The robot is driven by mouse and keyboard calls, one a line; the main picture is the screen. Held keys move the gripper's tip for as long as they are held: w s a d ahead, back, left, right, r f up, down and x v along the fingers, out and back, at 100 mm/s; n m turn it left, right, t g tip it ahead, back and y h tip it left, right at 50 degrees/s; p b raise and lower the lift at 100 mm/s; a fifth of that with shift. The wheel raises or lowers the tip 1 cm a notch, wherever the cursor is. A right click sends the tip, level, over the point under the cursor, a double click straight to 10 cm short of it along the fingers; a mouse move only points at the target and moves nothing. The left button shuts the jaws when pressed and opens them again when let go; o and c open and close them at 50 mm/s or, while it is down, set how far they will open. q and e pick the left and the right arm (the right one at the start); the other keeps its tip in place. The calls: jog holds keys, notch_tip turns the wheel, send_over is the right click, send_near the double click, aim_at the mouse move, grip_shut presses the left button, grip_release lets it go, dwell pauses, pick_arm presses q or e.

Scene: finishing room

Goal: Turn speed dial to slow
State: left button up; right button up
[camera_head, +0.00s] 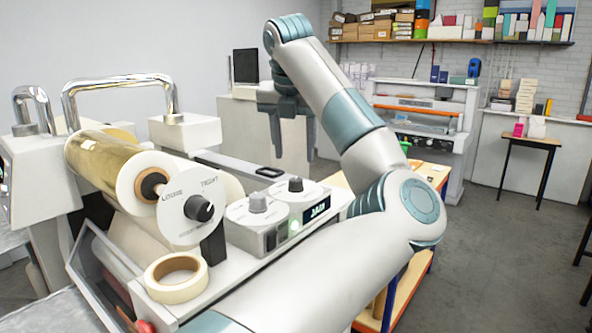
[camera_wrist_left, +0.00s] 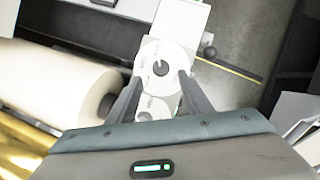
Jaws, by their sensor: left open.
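The machine's control panel (camera_head: 278,222) carries two round white dials side by side, one with a grey knob (camera_head: 257,203) and one with a black knob (camera_head: 295,185). Their labels are too small to read, so I cannot tell which is the speed dial. My left gripper (camera_head: 291,150) points down, open and empty, above the panel's far end. In the left wrist view, a white dial with a dark knob (camera_wrist_left: 161,68) lies just beyond and between the open fingertips (camera_wrist_left: 159,80). A second dial (camera_wrist_left: 151,108) shows partly between the fingers. My right gripper is out of view.
A larger dial (camera_head: 200,209) marked "LOOSE" and "TIGHT" stands before the film roll (camera_head: 105,160). A tape roll (camera_head: 176,277) lies at the front. A lit display (camera_head: 317,209) is beside the dials. A chrome handle (camera_head: 120,82) rises behind the roll.

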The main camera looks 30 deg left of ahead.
aim_at(296, 179)
pick_arm(q)
jog(key=p+x, duration=0.3)
jog(key=x, duration=0.5)
jog(key=c, duration=0.9)
jog(key=shift+c, duration=0.8)
